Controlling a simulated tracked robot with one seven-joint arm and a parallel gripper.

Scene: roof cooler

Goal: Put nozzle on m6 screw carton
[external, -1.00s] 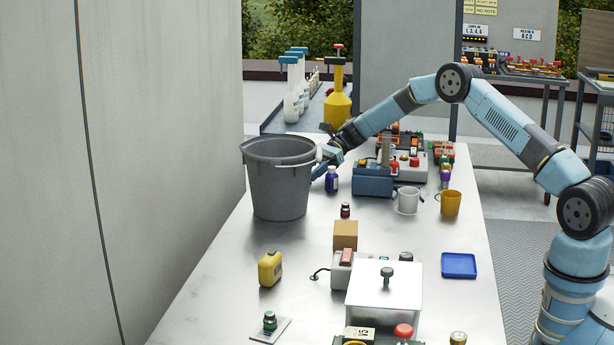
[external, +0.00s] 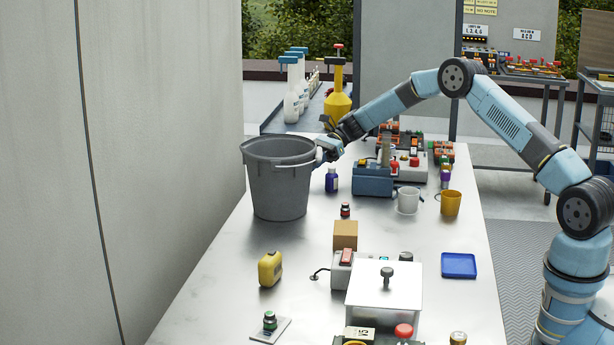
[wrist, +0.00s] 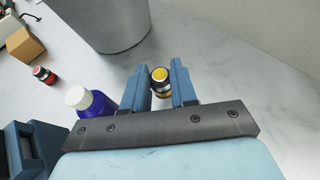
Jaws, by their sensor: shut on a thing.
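In the wrist view my gripper (wrist: 161,76) is shut on a small round piece with a yellow top and dark body, taken to be the nozzle (wrist: 160,75). In the external view my gripper (external: 324,156) is by the right rim of the grey bucket, above the table; the nozzle cannot be made out there. The plain brown carton (external: 345,234), taken to be the m6 screw carton, stands on the table in front of the bucket, to its right. It also shows at the upper left of the wrist view (wrist: 25,46). Its top looks clear.
The grey bucket (external: 277,184) stands close to my gripper. A blue bottle with a white cap (external: 331,180) is below it. A small red-and-black piece (external: 345,210) stands just behind the carton. A switch box (external: 342,270) is in front of it.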

